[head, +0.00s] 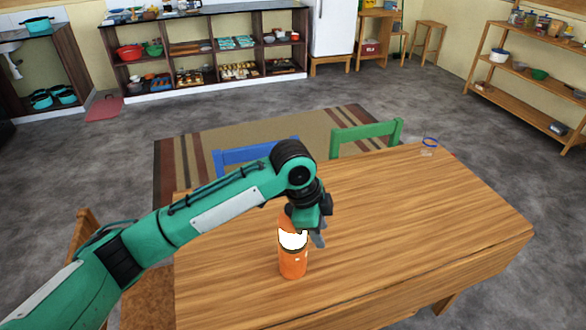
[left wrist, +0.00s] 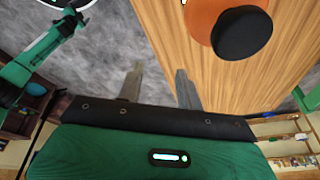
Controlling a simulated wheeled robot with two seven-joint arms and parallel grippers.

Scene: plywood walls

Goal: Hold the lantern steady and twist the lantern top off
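The lantern (head: 293,262) stands upright on the wooden table, orange with a bright white band in the middle. My left gripper (head: 319,236) is beside its upper part and hides some of its top in the head view. In the left wrist view the lantern's orange part (left wrist: 203,18) and a round black part (left wrist: 242,33) show at the upper right, outside the fingers. The left gripper's two fingers (left wrist: 160,88) are apart with nothing between them. My right gripper is in neither view.
The wooden table (head: 430,220) is mostly bare to the right of the lantern. A blue ring (head: 430,141) lies near its far corner. A blue chair (head: 240,155) and a green chair (head: 367,133) stand at the far edge.

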